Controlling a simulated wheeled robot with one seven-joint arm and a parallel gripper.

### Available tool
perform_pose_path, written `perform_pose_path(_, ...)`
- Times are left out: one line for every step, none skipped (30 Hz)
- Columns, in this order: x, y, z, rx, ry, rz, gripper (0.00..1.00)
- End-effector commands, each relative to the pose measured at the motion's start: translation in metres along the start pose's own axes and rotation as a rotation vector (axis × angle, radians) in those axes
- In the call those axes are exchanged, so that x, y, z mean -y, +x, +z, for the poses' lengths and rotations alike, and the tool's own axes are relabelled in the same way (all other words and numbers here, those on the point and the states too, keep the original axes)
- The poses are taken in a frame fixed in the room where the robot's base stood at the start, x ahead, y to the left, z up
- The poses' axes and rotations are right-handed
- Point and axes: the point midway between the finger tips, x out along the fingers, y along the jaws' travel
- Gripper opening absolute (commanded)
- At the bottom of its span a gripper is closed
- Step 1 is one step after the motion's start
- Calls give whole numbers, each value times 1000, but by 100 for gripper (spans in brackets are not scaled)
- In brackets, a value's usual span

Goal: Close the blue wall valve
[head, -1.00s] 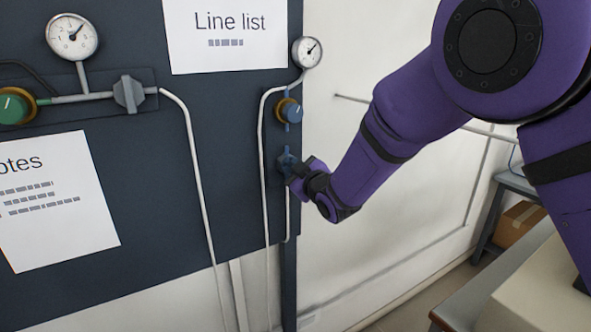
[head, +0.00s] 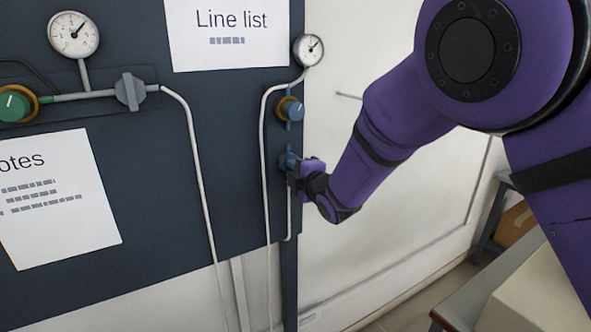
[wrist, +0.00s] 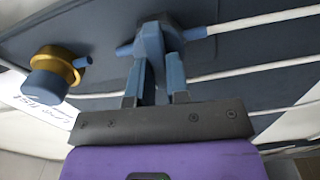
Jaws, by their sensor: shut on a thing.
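The blue wall valve (head: 285,160) is on the right edge of the dark panel, below a blue-and-brass knob. In the wrist view its blue handle (wrist: 153,45) stands between the two fingers. My gripper (head: 294,168) is at the valve and shut on the handle. In the wrist view my gripper (wrist: 153,82) has one finger on each side of the handle. In the head view my gripper hides part of the valve.
The blue-and-brass knob (head: 290,108) and a round gauge (head: 308,49) sit just above. A grey valve (head: 130,92), a green knob (head: 14,104) and another gauge (head: 73,35) are at left. A bench (head: 485,290) stands at lower right.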

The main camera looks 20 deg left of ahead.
Motion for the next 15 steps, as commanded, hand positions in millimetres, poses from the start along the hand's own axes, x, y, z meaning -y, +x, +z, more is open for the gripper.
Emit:
perform_pose_path(2,0,0,0,-20,-3,0)
perform_pose_path(2,0,0,0,-32,-3,0)
perform_pose_path(2,0,-1,-1,-46,-3,0)
perform_pose_path(2,0,-1,-1,-56,-3,0)
perform_pose_path(2,0,-1,-1,-64,-3,0)
perform_pose_path(2,0,-1,-1,-74,-3,0)
perform_pose_path(2,0,-1,-1,-80,-3,0)
perform_pose_path(2,0,-1,-1,-86,-3,0)
perform_pose_path(2,0,-1,-1,-92,-3,0)
perform_pose_path(2,0,-1,-1,-95,-3,0)
perform_pose_path(2,0,-1,-1,-98,-3,0)
perform_pose_path(2,0,-1,-1,-101,-3,0)
perform_pose_path(2,0,0,0,-102,-3,0)
perform_pose_path(2,0,0,0,-103,-3,0)
perform_pose_path(2,0,0,0,-104,-4,0)
